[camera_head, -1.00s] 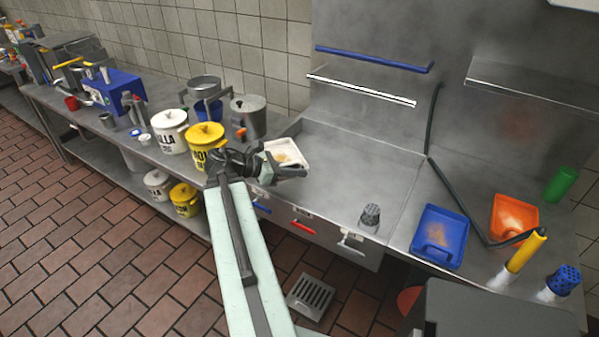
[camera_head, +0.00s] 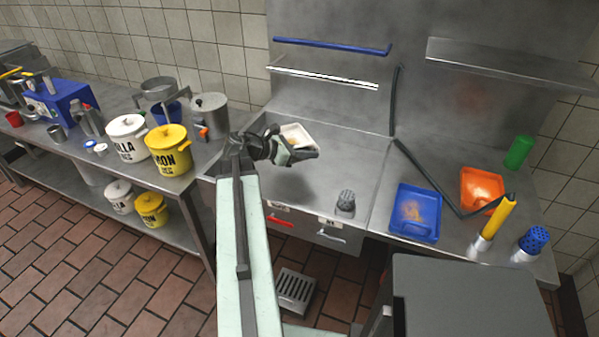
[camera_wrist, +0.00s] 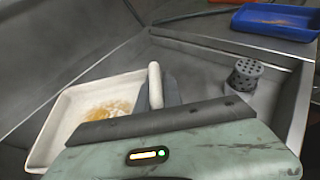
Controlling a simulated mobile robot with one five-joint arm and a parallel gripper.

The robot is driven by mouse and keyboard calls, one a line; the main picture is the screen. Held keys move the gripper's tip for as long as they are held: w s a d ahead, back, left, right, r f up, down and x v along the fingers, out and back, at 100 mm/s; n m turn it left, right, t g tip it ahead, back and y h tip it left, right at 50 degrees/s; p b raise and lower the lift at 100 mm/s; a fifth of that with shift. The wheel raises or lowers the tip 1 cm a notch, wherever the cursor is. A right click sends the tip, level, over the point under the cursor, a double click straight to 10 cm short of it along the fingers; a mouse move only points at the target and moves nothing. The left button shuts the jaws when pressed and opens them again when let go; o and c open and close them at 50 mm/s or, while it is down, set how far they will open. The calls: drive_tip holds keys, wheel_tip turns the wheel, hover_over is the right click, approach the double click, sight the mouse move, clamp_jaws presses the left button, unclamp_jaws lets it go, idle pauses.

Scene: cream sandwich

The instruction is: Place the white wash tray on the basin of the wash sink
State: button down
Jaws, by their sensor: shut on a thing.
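The white wash tray (camera_head: 297,135) is in my gripper (camera_head: 296,155), over the left part of the sink basin (camera_head: 335,150). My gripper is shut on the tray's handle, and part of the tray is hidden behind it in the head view. In the wrist view the white tray (camera_wrist: 85,110) shows brownish dirt on its floor, and its pale handle (camera_wrist: 155,85) stands between the jaws. The grey basin (camera_wrist: 200,65) surrounds it. I cannot tell whether the tray touches the basin floor.
A perforated grey cylinder (camera_head: 345,202) stands at the basin's front. A blue tray (camera_head: 415,213) and an orange tray (camera_head: 482,188) lie on the counter to the right. A yellow pot (camera_head: 168,150) and a white pot (camera_head: 127,138) stand left. The middle of the basin is free.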

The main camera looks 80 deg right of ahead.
sight(315, 182)
drive_tip(key=f+b, duration=0.3)
drive_tip(key=s+f+b, duration=0.1)
drive_tip(key=f+b, duration=0.3)
drive_tip(key=s+d+f+b, duration=0.1)
drive_tip(key=f+b, duration=0.2)
drive_tip(key=shift+s+f, duration=0.2)
drive_tip(key=shift+f, duration=0.1)
drive_tip(key=c, duration=1.5)
unclamp_jaws()
drive_tip(key=shift+r, duration=0.1)
drive_tip(key=shift+r, duration=0.15)
drive_tip(key=shift+w+a+r, duration=0.15)
drive_tip(key=shift+w+r, duration=0.1)
drive_tip(key=p+v, duration=0.4)
drive_tip(key=v, duration=0.6)
drive_tip(key=shift+w+a+p, duration=0.15)
drive_tip(key=shift+w+p, duration=0.1)
drive_tip(key=shift+p, duration=0.05)
drive_tip(key=shift+w+a+r, duration=0.1)
drive_tip(key=shift+w+a, duration=0.1)
drive_tip(key=shift+w, duration=0.15)
